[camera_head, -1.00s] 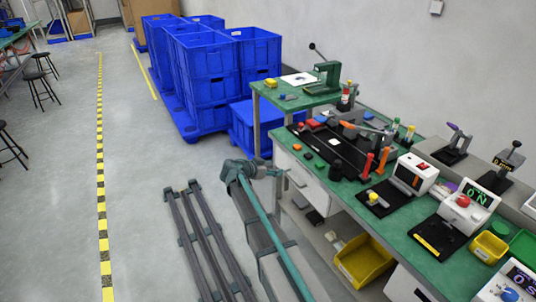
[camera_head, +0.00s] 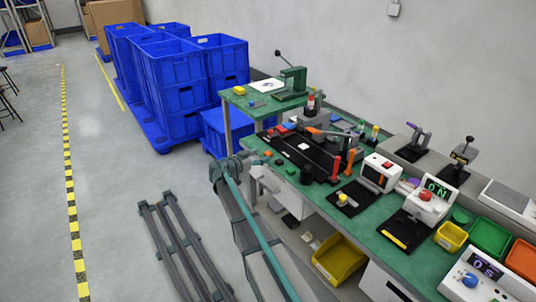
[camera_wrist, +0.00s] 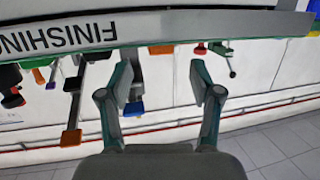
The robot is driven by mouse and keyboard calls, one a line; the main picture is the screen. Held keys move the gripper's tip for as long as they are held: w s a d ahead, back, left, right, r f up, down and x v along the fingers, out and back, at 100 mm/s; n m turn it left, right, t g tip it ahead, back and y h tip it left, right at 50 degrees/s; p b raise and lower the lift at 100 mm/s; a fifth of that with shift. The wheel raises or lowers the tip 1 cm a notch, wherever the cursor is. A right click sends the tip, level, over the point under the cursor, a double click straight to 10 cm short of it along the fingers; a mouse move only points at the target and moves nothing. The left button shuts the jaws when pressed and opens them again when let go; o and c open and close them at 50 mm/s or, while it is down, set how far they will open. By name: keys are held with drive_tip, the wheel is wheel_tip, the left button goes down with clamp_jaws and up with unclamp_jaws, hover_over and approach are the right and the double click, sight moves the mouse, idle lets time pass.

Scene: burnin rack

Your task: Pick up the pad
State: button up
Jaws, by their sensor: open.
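No item can be told for certain as the pad. Small flat pieces lie at the far part of the green bench (camera_head: 352,217): a white square (camera_head: 303,146) on a long black tray (camera_head: 322,168), an orange piece (camera_head: 266,153) and a green piece (camera_head: 278,161) near the bench's left edge. My gripper (camera_wrist: 162,85) shows in the wrist view with its two fingers spread wide and nothing between them. Bench items appear upside down beyond the fingers, apart from them. In the head view my arm is left of the bench, and the fingertips cannot be made out.
Blue crates (camera_head: 180,85) stand in stacks behind the bench. A yellow bin (camera_head: 340,262) sits below it. Upright orange-handled tools (camera_head: 343,163) and a white box device (camera_head: 381,172) stand on the bench. A "FINISHING" strip (camera_wrist: 150,30) crosses the wrist view. The floor at left is mostly clear.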

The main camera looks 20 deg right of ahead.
sight(266, 153)
drive_tip(key=p+x, duration=0.1)
drive_tip(key=x, duration=0.3)
drive_tip(key=shift+d+f, duration=0.1)
drive_tip(key=c, duration=0.8)
